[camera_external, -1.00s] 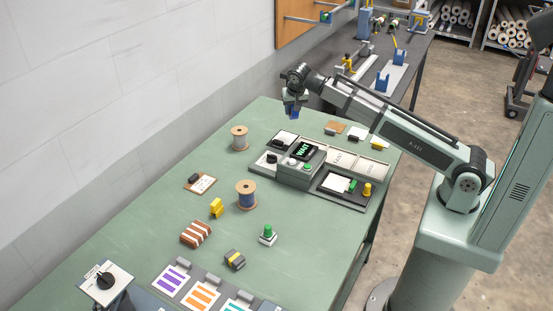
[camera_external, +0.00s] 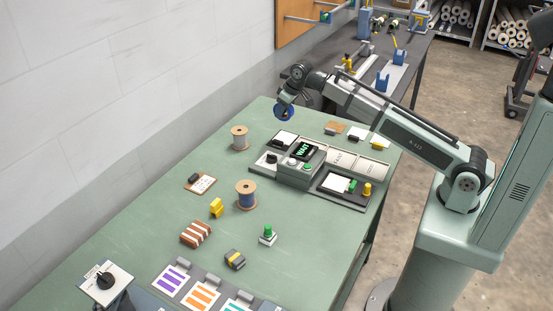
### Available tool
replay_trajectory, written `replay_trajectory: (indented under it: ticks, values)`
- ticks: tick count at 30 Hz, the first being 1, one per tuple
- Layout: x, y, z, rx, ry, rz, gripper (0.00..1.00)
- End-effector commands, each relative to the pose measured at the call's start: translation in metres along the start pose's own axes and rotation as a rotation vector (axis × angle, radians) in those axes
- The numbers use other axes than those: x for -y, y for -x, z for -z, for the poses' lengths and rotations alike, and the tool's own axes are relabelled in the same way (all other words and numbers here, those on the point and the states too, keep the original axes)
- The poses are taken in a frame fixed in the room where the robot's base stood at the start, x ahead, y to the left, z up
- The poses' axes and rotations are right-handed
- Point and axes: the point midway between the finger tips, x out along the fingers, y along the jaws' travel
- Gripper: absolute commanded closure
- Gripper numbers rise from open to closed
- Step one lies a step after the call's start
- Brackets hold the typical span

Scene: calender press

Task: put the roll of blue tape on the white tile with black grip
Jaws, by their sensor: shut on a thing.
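My gripper (camera_external: 286,102) is high over the far left part of the green table, shut on the roll of blue tape (camera_external: 283,113). The roll hangs in the air with its round face partly toward the camera. A white tile with a black grip (camera_external: 358,131) lies at the far right of the table, behind the press. It is to the right of my gripper and apart from it. My fingertips are too small to make out clearly.
The press (camera_external: 297,172) with a "WAIT" display stands mid-table, with a white sheet at each end. A brown tile (camera_external: 336,126) and a yellow-gripped white tile (camera_external: 380,141) flank the black-gripped one. A wooden spool (camera_external: 239,139) stands upright at left.

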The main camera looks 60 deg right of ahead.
Motion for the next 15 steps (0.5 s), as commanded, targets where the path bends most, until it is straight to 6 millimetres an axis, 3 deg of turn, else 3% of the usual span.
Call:
replay_trajectory:
  ticks: [9, 15]
  values:
    - [0.0, -0.041, -0.019, 0.003, 0.0, 0.0, 0.97]
    - [0.0, -0.055, -0.024, 0.002, -0.001, 0.0, 0.97]
